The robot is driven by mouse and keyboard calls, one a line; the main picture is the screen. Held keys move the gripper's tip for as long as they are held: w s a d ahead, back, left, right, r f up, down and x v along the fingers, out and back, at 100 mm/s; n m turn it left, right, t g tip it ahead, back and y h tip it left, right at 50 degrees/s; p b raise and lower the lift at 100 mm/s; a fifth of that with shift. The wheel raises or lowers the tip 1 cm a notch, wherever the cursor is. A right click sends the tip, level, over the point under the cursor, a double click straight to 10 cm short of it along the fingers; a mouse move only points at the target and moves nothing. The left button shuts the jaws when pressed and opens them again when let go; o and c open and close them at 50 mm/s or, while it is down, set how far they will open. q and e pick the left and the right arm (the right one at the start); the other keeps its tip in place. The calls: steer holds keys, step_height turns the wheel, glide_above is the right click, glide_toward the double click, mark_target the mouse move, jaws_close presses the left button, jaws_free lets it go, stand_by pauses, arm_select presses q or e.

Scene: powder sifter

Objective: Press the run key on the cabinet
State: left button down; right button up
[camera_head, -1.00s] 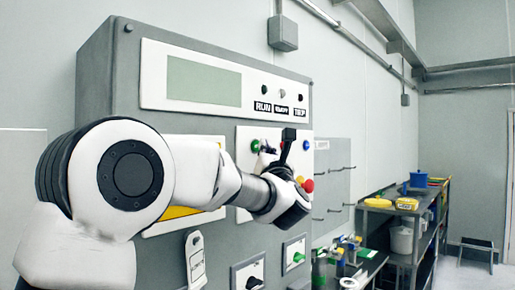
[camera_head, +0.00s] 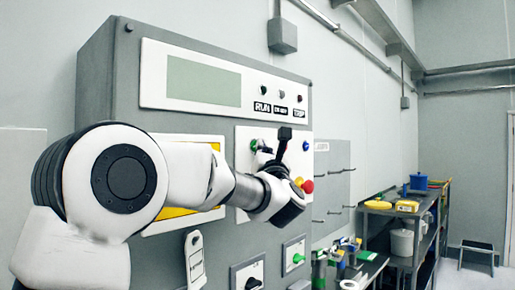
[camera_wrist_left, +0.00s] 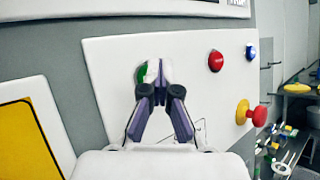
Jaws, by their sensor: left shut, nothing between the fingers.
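The grey cabinet (camera_head: 95,100) has a white key panel (camera_head: 245,215) on its front. The green run key (camera_head: 254,145) is at the panel's upper left. It also shows in the left wrist view (camera_wrist_left: 142,74), partly covered by the fingertips. My left gripper (camera_head: 264,149) is shut and empty, its tips at the key's right side in the head view. In the left wrist view the tips (camera_wrist_left: 159,76) overlap the key's right part. I cannot tell whether they touch it. My right gripper is not in view.
A red button (camera_wrist_left: 216,60), a blue button (camera_wrist_left: 252,51) and a red mushroom knob on yellow (camera_wrist_left: 245,112) share the panel, right of the gripper. A display panel (camera_head: 150,75) lies above. A shelf (camera_head: 375,215) stands at the right.

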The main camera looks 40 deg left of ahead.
arm_select(q)
steer(key=shift+d+b, duration=0.6)
steer(key=shift+d, duration=0.2)
steer(key=shift+f, duration=0.1)
steer(key=d, duration=0.1)
steer(key=d+b, duration=0.1)
steer(key=d, duration=0.1)
steer(key=d+b, duration=0.1)
steer(key=d, duration=0.1)
steer(key=shift+s, duration=0.25)
stand_by(0.6)
